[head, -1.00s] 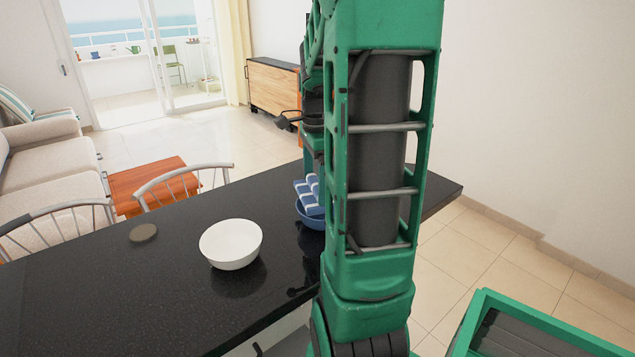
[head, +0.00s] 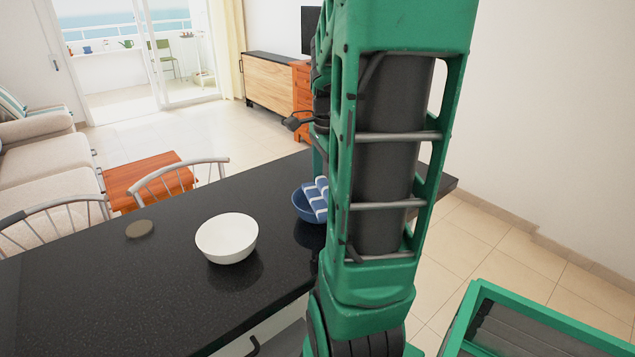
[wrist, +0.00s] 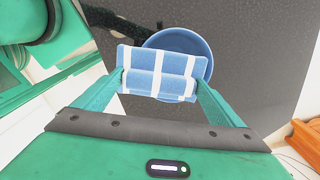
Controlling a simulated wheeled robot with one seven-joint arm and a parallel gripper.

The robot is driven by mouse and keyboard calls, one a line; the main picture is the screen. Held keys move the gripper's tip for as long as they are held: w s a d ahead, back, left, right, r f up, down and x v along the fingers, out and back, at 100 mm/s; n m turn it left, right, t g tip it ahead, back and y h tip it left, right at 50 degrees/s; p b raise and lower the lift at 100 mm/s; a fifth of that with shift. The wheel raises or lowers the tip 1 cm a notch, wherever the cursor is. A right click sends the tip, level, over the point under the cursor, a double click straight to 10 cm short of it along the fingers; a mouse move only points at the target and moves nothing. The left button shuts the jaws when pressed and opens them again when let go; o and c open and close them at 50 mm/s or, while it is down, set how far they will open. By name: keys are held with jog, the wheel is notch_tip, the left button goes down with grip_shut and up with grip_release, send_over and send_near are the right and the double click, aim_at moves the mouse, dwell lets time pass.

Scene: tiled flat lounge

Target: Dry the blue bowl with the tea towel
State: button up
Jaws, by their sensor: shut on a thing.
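The blue bowl (head: 303,205) stands on the dark counter, partly hidden behind my arm in the head view. In the wrist view the bowl (wrist: 182,41) is below my gripper, its far rim and part of its inside showing. The tea towel (wrist: 158,72), blue with white stripes, is held between the fingers of my gripper (wrist: 160,84). It covers the near part of the bowl and overhangs its left side. In the head view the towel (head: 318,197) shows at the bowl's right side. I cannot tell how firmly it touches the bowl.
A white bowl (head: 227,238) stands on the black counter (head: 110,290), left of the blue bowl. A small round disc (head: 139,229) lies farther left. Chairs (head: 180,180) stand along the far edge. The counter's front left is clear.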

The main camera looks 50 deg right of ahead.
aim_at(309, 195)
jog(key=shift+w+a, duration=0.6)
jog(key=shift+w, duration=0.3)
jog(key=shift+w+a, duration=0.55)
jog(key=shift+w, duration=0.3)
jog(key=shift+s+d, duration=0.25)
jog(key=shift+d, duration=0.75)
jog(key=shift+s+d, duration=0.25)
jog(key=shift+d, duration=0.7)
jog(key=shift+s+d, duration=0.25)
jog(key=shift+d, duration=0.75)
jog(key=shift+r, duration=1.5)
jog(key=shift+a, duration=0.1)
